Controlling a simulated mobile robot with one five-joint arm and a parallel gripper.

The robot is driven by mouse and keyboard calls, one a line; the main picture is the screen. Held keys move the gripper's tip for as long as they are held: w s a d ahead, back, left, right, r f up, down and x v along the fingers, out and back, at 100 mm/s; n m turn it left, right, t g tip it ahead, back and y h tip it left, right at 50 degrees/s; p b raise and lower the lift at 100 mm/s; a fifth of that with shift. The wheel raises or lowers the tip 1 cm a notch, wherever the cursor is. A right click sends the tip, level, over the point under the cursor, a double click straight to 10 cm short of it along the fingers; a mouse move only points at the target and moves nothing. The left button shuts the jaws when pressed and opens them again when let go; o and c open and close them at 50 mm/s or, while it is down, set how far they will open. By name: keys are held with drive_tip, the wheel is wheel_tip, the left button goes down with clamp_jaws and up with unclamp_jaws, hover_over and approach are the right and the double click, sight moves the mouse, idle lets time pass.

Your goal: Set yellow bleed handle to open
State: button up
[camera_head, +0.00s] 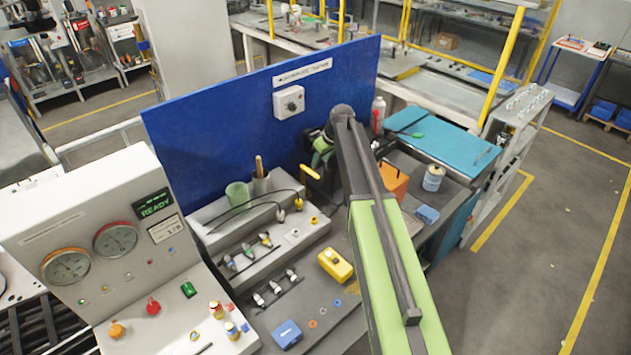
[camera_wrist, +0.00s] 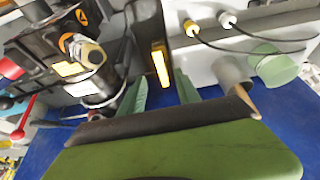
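The yellow handle (camera_head: 310,172) is a short bar in front of the blue panel, beside dark equipment mostly hidden by my arm. In the wrist view the yellow handle (camera_wrist: 160,66) lies along a dark upright part. My gripper (camera_wrist: 161,88) has two green fingers spread apart, with the yellow handle showing beyond the gap between them. Nothing is visibly held. I cannot tell whether the fingers touch the handle. In the head view my gripper (camera_head: 322,150) is partly hidden behind my wrist, just above the handle.
In the wrist view, a dark unit with a brass fitting (camera_wrist: 86,52) and a red lever (camera_wrist: 25,118) stand left. A green cup (camera_wrist: 275,66) and black cables are right. In the head view, the blue panel (camera_head: 225,125) stands close behind; a yellow box (camera_head: 335,265) lies on the bench.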

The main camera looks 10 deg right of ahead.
sight(314, 174)
drive_tip(key=b+x, duration=0.6)
drive_tip(key=x, duration=0.2)
drive_tip(key=shift+r, duration=0.1)
drive_tip(key=shift+s, duration=0.1)
clamp_jaws()
drive_tip(key=shift+d, duration=0.1)
idle(0.8)
